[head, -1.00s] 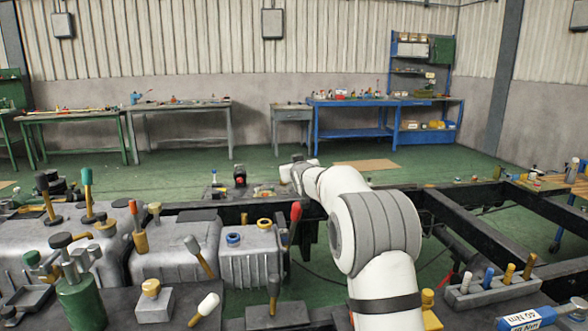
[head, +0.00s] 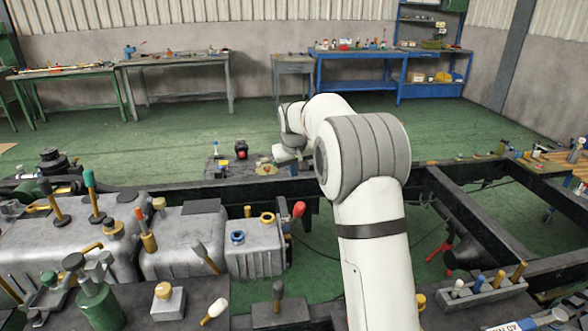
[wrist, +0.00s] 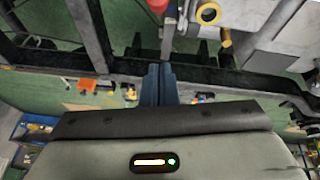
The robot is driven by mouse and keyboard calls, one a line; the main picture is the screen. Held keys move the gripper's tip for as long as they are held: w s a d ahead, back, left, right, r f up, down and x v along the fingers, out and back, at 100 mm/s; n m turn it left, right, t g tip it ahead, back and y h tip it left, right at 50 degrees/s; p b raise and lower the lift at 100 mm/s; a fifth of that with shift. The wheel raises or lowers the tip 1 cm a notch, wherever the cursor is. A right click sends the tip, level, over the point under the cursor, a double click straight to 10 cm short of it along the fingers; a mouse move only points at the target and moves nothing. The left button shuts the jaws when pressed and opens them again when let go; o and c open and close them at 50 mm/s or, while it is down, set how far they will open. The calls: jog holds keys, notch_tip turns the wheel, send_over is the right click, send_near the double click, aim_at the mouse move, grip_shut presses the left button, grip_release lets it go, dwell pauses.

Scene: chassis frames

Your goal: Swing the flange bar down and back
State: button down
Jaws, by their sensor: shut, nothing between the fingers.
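A lever with a red end (head: 299,209) stands tilted beside the right end of the grey gearbox (head: 258,262); I take it to be the flange bar, though no label shows. In the wrist view a red end (wrist: 157,4) and a grey shaft (wrist: 170,28) appear at the top, just beyond my fingertips. My gripper (wrist: 158,68) is shut and empty, its dark fingers pressed together; whether they touch the shaft cannot be told. In the head view the fingers are too small to make out at the arm's far end.
A dark chassis frame (head: 455,202) runs around and beyond the gearbox, with open gaps to the green floor. A yellow ring cap (head: 267,217) and a blue ring cap (head: 237,237) sit near the red-ended lever. A holder with pegs (head: 485,291) stands at right.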

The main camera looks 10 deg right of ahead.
jog(key=f, duration=0.5)
jog(key=d+f+p, duration=0.1)
jog(key=f, duration=0.2)
jog(key=shift+w, duration=0.3)
jog(key=shift+s+f, duration=0.1)
jog(key=shift+s, duration=0.25)
jog(key=shift+s+d+f, duration=0.1)
jog(key=shift+s+f, duration=0.15)
jog(key=shift+f, duration=0.05)
